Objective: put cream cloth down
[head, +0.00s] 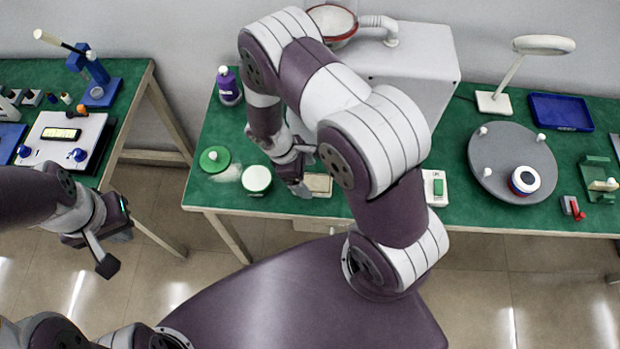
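A small flat beige piece (318,184), which looks like the cream cloth, is at the front of the middle green bench, partly hidden by my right arm. My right gripper (301,174) is right beside its left end, low over the bench. Whether its fingers touch or hold the piece cannot be made out. My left gripper (112,247) is over the floor gap between the two benches, away from the cloth. I see no object at its fingers, but their opening is unclear at this angle.
A green disc (214,159), a white-topped round jar (257,179) and a purple bottle (229,86) stand left of my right gripper. A white switch box (435,188) and a grey turntable (499,150) are to the right. A large white machine (430,62) stands behind.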

